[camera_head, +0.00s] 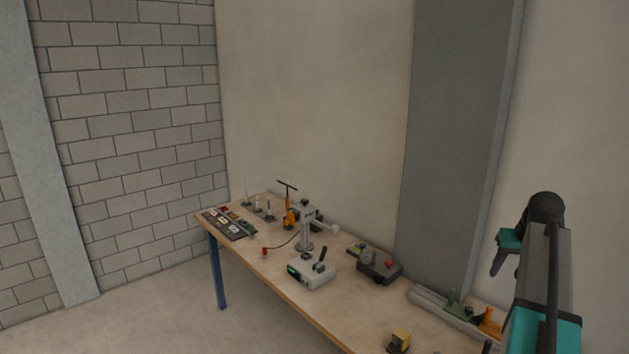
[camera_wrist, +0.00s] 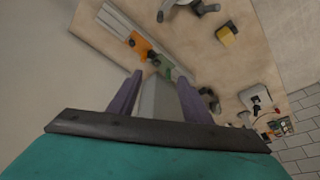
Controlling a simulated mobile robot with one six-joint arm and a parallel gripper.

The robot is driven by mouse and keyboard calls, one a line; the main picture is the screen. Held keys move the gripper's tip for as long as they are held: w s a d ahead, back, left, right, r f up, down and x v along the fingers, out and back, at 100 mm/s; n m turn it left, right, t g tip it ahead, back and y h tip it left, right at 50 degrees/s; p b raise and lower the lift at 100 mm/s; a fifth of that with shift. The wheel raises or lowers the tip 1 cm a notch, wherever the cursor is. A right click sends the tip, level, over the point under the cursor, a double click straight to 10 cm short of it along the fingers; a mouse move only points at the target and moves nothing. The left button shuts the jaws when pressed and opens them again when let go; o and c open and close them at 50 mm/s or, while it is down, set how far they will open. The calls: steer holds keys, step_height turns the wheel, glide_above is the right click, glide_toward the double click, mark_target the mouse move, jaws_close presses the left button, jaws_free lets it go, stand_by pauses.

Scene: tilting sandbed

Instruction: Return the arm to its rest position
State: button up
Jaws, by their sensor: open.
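My arm (camera_head: 545,270) rises at the right of the head view, in front of the wall and the right part of the bench. My gripper (camera_head: 496,268) hangs from its upper end, pointing down and clear of the bench top. In the wrist view, the two purple fingers of my gripper (camera_wrist: 160,88) stand apart. No held object shows between them; a plain grey surface appears in the gap, and I cannot tell how far off it is.
The workbench (camera_head: 330,318) runs along the wall. It bears a grey rail with an orange clamp (camera_head: 490,321) and a green clamp (camera_head: 453,303), a yellow block (camera_head: 399,341), a control box (camera_head: 379,267) and a grey instrument (camera_head: 311,274). A grey pillar (camera_head: 455,140) stands behind.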

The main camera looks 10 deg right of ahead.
steer(key=w+a+f+n+g+y, duration=0.1)
steer(key=w+a+f, duration=0.1)
steer(key=a+f, duration=0.95)
steer(key=w+a+f+n+g, duration=0.1)
steer(key=w+a+f, duration=0.2)
steer(key=a+f, duration=0.85)
steer(key=s+a+f+n+g, duration=0.1)
steer(key=s+a+f, duration=0.35)
steer(key=a, duration=0.35)
steer(key=s+a+f+n, duration=0.1)
steer(key=s+a+f, duration=0.2)
steer(key=a+f, duration=0.45)
steer(key=s+a+f+g, duration=0.1)
steer(key=s+a+f, duration=0.25)
steer(key=a, duration=0.55)
steer(key=s+f+g+b, duration=0.1)
steer(key=s+f+b, duration=0.6)
steer(key=f, duration=0.6)
steer(key=s+f+g+b, duration=0.2)
steer(key=s+f+b, duration=0.5)
steer(key=s+f, duration=0.3)
steer(key=s+f+g+b, duration=0.2)
steer(key=s+f+b, duration=0.6)
steer(key=f, duration=1)
steer(key=shift+s+a, duration=0.3)
steer(key=shift+a, duration=0.15)
